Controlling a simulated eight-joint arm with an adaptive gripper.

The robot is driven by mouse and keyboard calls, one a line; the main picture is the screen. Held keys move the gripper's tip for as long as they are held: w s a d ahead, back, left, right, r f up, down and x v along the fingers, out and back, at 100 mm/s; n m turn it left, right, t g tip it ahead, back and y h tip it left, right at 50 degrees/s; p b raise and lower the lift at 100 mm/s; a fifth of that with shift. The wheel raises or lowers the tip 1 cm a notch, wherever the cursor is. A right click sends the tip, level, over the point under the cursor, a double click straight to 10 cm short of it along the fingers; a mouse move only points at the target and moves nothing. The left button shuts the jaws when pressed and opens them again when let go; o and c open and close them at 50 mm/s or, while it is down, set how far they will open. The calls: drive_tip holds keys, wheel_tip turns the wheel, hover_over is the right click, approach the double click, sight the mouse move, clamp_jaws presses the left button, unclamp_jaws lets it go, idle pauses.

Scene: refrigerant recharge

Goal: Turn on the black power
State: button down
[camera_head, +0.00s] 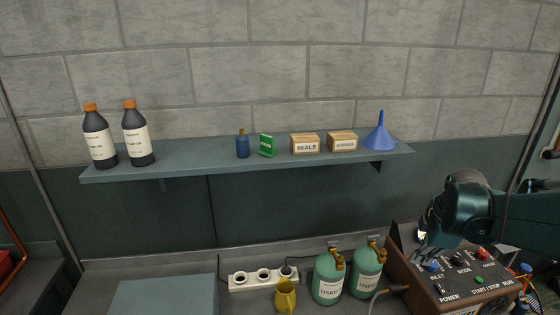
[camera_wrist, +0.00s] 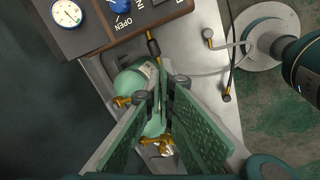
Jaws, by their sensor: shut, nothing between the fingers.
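The brown control box (camera_head: 430,298) stands at the right in the head view. Its POWER label (camera_head: 449,297) is at the front left of the panel, with a small dark switch (camera_head: 440,288) just above it. My gripper (camera_head: 424,246) is over the box's back left part, near the blue INLET knob (camera_head: 432,267). In the wrist view my gripper (camera_wrist: 154,92) is shut and empty, pointing past the box edge over a green cylinder (camera_wrist: 130,82). The blue knob (camera_wrist: 118,6) and a gauge (camera_wrist: 66,14) show at the top there; the power switch does not.
The panel also has a black MODE knob (camera_head: 459,260), a red knob (camera_head: 483,254) and a green START/STOP button (camera_head: 478,280). Two green cylinders (camera_head: 328,275) stand left of the box, near a power strip (camera_head: 262,278) and yellow jug (camera_head: 285,296). A shelf (camera_head: 200,166) holds bottles and boxes.

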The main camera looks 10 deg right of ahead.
sight(440, 286)
drive_tip(key=s+d+n+g+p, duration=0.1)
drive_tip(key=d+n+p, duration=0.3)
drive_tip(key=d, duration=0.8)
drive_tip(key=shift+s+d+n+y+p, duration=0.4)
drive_tip(key=shift+s, duration=0.3)
drive_tip(key=shift+f, duration=0.2)
drive_tip(key=shift+w+f, duration=0.35)
drive_tip(key=shift+f, duration=1.9)
drive_tip(key=shift+w+f, duration=0.3)
drive_tip(key=shift+f, duration=2)
drive_tip(key=shift+w+f, duration=0.35)
drive_tip(key=shift+f, duration=1.9)
drive_tip(key=shift+f, duration=0.1)
